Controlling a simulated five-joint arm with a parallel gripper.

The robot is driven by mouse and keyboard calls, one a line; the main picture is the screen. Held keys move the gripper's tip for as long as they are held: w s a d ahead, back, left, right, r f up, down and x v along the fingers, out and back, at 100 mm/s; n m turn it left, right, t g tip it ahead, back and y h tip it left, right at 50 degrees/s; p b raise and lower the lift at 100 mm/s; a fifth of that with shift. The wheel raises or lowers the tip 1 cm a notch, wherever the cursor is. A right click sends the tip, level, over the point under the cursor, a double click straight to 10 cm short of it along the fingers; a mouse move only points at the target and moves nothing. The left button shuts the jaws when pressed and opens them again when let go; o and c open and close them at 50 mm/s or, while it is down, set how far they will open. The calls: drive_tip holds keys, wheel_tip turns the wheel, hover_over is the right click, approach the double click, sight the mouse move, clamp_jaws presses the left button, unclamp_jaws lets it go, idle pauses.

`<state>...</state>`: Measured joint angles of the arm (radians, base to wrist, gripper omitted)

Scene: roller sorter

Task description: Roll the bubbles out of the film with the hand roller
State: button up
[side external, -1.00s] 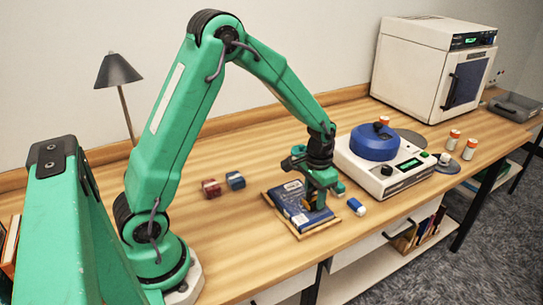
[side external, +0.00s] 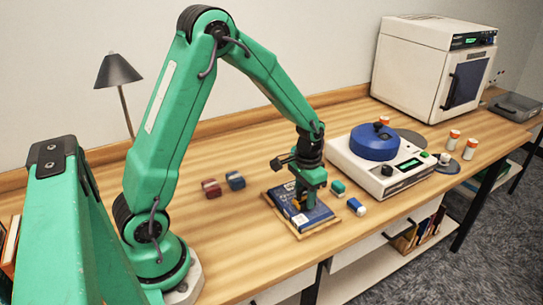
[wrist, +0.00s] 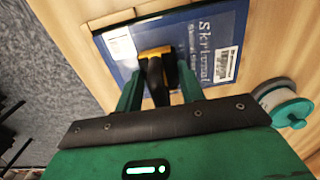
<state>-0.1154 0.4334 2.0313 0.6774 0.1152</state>
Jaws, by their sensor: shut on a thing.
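A blue book (side external: 318,213) with pale lettering and a white barcode label lies flat on a wooden board (side external: 318,233). The book also shows in the wrist view (wrist: 208,32). My gripper (side external: 304,196) is over the book, its fingers pointing down. In the wrist view my gripper (wrist: 158,88) is shut on the dark handle of the hand roller (wrist: 155,72). The roller's yellow part is down at the book's cover, but the exact contact is hidden.
A teal and white round thing (side external: 338,187) and a blue and white block (side external: 356,206) are right of the board. A white machine with a blue lid (side external: 374,142) stands farther right. Bare table lies left of the board.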

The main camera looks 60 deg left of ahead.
drive_tip(key=shift+w, duration=2.45)
drive_tip(key=shift+s, duration=3.95)
drive_tip(key=shift+w+r, duration=0.15)
drive_tip(key=shift+r, duration=4)
